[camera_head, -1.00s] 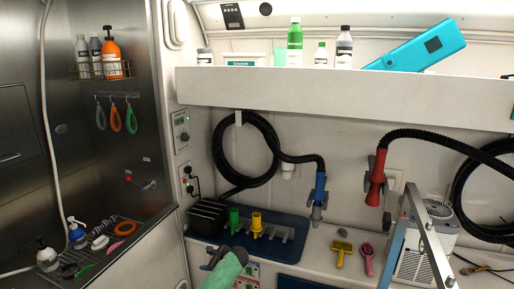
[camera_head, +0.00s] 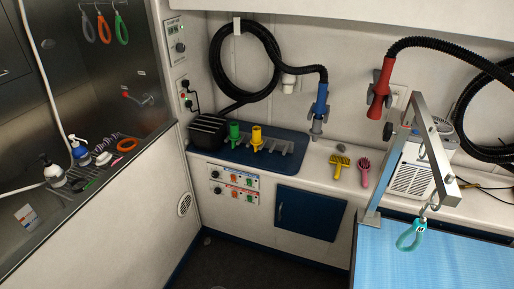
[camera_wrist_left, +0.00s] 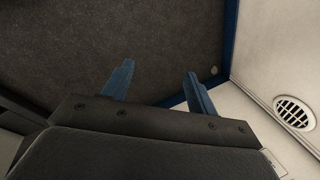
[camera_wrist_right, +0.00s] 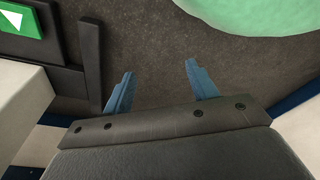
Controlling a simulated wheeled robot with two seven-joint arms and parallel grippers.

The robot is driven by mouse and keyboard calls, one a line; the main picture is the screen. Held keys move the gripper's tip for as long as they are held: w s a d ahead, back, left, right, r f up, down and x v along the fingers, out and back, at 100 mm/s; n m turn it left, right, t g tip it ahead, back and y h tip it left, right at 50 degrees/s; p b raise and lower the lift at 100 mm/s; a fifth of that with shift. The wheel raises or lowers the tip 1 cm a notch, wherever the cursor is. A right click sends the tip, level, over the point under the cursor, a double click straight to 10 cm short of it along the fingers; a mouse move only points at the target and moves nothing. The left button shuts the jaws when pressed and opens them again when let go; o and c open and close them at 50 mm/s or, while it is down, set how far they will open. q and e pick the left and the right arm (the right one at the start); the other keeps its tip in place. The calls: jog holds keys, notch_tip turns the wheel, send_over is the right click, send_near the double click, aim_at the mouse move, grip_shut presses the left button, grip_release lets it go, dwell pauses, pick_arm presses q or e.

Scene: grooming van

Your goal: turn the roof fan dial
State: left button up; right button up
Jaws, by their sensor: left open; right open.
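In the head view a wall panel (camera_head: 177,39) with a round dark dial (camera_head: 180,47) is mounted near the corner, right of the steel wash bay. Its label is too small to read, so I cannot tell for sure that it is the roof fan dial. Neither gripper shows in the head view. In the left wrist view my left gripper (camera_wrist_left: 158,84) is open and empty above the dark floor. In the right wrist view my right gripper (camera_wrist_right: 160,82) is open and empty, also over the floor.
Below the dial are a socket panel (camera_head: 185,92) and a black toaster-like box (camera_head: 208,131) on the counter. Lower control panels (camera_head: 234,187) carry more small knobs. A blue grooming table (camera_head: 440,262) with a metal arm stands at right. Floor (camera_head: 240,262) between is clear.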

pick_arm(q)
jog(key=s+a+f+n+h+b, duration=0.1)
jog(key=s+f+n, duration=0.3)
jog(key=s, duration=1)
jog(key=s+a+f+n+g+h+b, duration=0.1)
jog(key=s+f+n, duration=0.3)
jog(key=s, duration=0.9)
jog(key=shift+s+f, duration=0.3)
jog(key=shift+s, duration=0.1)
pick_arm(e)
jog(key=w+r, duration=0.1)
jog(key=w+a+r, duration=0.1)
jog(key=w+r, duration=0.1)
jog(key=shift+w+a+r, duration=0.1)
jog(key=shift+r, duration=0.1)
pick_arm(q)
jog(key=shift+w, duration=0.1)
pick_arm(e)
jog(key=shift+w, duration=0.1)
